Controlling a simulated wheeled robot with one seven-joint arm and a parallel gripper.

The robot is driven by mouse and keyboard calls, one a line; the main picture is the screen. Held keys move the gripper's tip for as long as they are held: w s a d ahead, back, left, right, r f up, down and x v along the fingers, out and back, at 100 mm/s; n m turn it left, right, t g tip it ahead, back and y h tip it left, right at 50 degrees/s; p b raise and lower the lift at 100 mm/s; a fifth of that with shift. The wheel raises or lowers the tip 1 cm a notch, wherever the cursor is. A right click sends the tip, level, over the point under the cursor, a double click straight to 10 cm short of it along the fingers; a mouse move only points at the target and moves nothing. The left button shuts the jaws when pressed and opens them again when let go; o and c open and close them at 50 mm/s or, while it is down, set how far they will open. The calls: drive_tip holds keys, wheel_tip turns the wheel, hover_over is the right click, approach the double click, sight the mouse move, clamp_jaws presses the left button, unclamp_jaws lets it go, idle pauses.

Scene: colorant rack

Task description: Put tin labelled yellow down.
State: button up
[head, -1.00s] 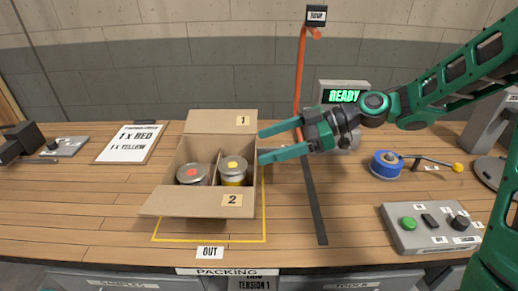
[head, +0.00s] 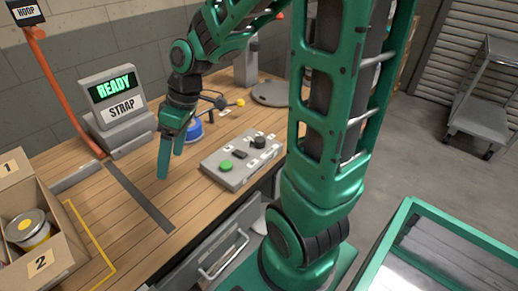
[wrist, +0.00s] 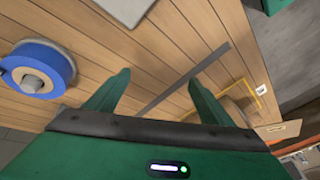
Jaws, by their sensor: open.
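The tin with the yellow spot (head: 28,230) stands upright in the open cardboard box (head: 64,250) at the left edge of the head view. The flap marked 2 covers part of the box front, and the rest of the box is cut off by the picture edge. My gripper (head: 171,160) is open and empty, pointing down above the bench, well to the right of the box. In the wrist view my gripper's two fingers (wrist: 155,95) are apart with only bench between them.
A grey button panel (head: 240,160) with a green button lies right of my gripper. A blue reel (head: 194,131) stands close behind it. A display (head: 113,100) reads READY, STRAP. A dark strip (head: 140,196) crosses the bench between gripper and box.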

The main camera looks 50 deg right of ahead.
drive_tip(key=s+d+m+h, duration=0.1)
drive_tip(key=s+d, duration=0.1)
drive_tip(key=d, duration=0.1)
drive_tip(key=s+d+m, duration=0.2)
drive_tip(key=s+d+r+m+h, duration=0.1)
drive_tip(key=s+d+m, duration=0.1)
drive_tip(key=d, duration=0.1)
drive_tip(key=shift+s+d+r+h, duration=0.1)
drive_tip(key=shift+s+d+h, duration=0.2)
drive_tip(key=s+d+r+m+g+h, duration=0.1)
drive_tip(key=s+d+m, duration=0.8)
drive_tip(key=s, duration=0.4)
drive_tip(key=shift+s+g, duration=0.2)
drive_tip(key=shift+g, duration=0.1)
drive_tip(key=shift+w+d+f+h, duration=0.1)
drive_tip(key=shift+w+f+h, duration=0.15)
drive_tip(key=shift+w, duration=0.35)
